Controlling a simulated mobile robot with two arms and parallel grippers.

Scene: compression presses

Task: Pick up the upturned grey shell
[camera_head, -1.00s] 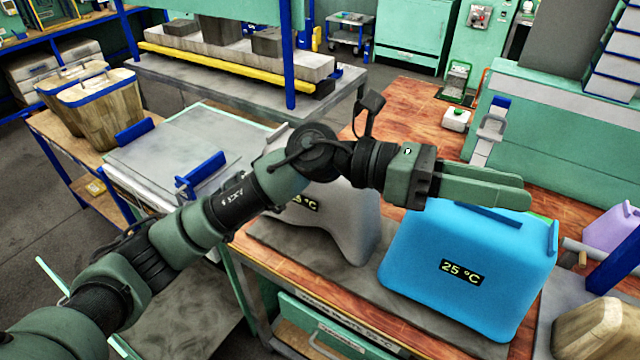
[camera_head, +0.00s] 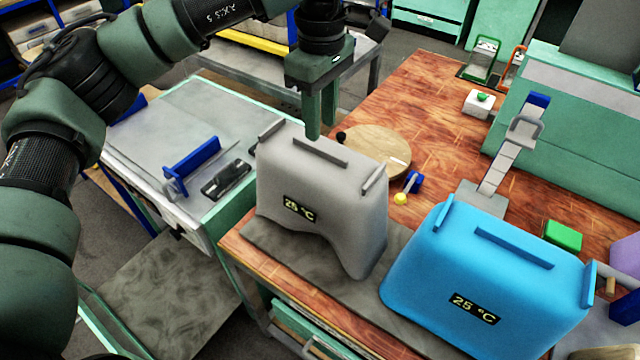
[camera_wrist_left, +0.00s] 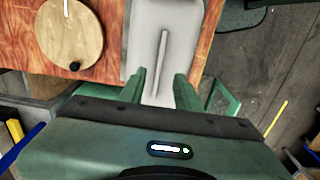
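The upturned grey shell (camera_head: 322,205) stands on a dark mat at the bench's front left. It has a "25 °C" label on its front and a raised rib (camera_head: 320,151) along its top. My left gripper (camera_head: 318,124) points down at the shell's top, close to the rib. In the left wrist view my left gripper (camera_wrist_left: 160,74) has its fingers apart, with the pale shell (camera_wrist_left: 178,14) and its rib (camera_wrist_left: 162,52) in line with the gap. Whether the fingers touch the shell is unclear. My right gripper is not in view.
A blue shell (camera_head: 480,275) stands close to the right of the grey one. A round wooden disc (camera_head: 375,150) and a yellow-and-blue piece (camera_head: 406,189) lie behind. A grey-topped table (camera_head: 215,115) with a blue handle is left. The bench's back middle (camera_head: 425,105) is clear.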

